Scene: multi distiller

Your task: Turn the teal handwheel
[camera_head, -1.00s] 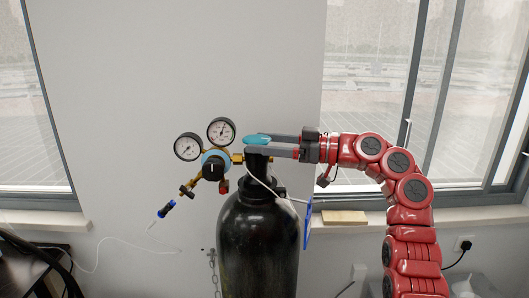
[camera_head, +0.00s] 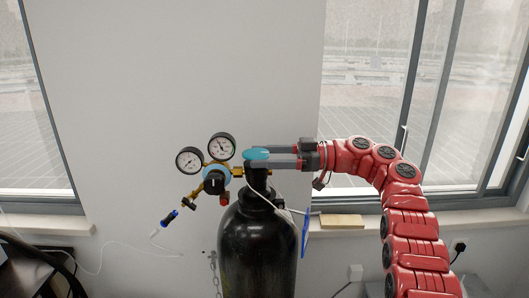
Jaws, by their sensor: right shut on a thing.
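The teal handwheel (camera_head: 257,154) sits on top of the valve of a tall black gas cylinder (camera_head: 258,240). My right gripper (camera_head: 270,157) reaches in from the right, roughly level. It is shut on the handwheel, with one finger on the far side and one on the near side. The fingers partly hide the right side of the wheel. My left gripper is not in view.
A brass regulator with two round gauges (camera_head: 190,160) and a black knob (camera_head: 214,182) stands just left of the valve. A chain (camera_head: 213,268) hangs beside the cylinder. A wooden block (camera_head: 342,221) lies on the right windowsill.

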